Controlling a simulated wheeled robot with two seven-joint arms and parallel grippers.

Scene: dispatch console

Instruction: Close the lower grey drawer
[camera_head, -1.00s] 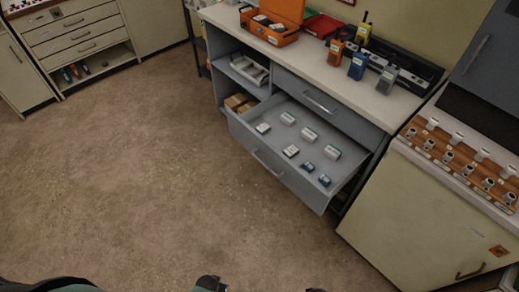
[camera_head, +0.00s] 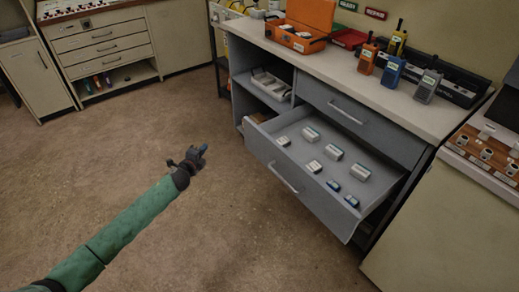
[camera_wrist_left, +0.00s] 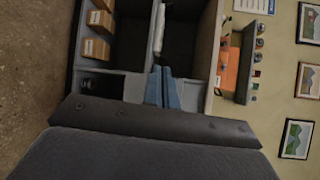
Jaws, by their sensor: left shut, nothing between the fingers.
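The lower grey drawer (camera_head: 300,193) stands pulled out from the grey cabinet under the counter in the head view. Several white and blue packs lie inside it, and its front with a bar handle (camera_head: 283,177) faces the open floor. The upper grey drawer (camera_head: 362,118) above it is shut. My left gripper (camera_head: 203,151) is shut and empty, in the air to the left of the lower drawer and apart from it. In the left wrist view its fingers (camera_wrist_left: 162,88) show together in front of the cabinet's open shelves. My right gripper is not in view.
The counter (camera_head: 385,85) holds an orange case (camera_head: 303,27), several radios and a black charger strip. A cream cabinet (camera_head: 430,235) with a wooden rack stands at the right. Cream drawers (camera_head: 103,47) stand at the back left. The floor between is clear.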

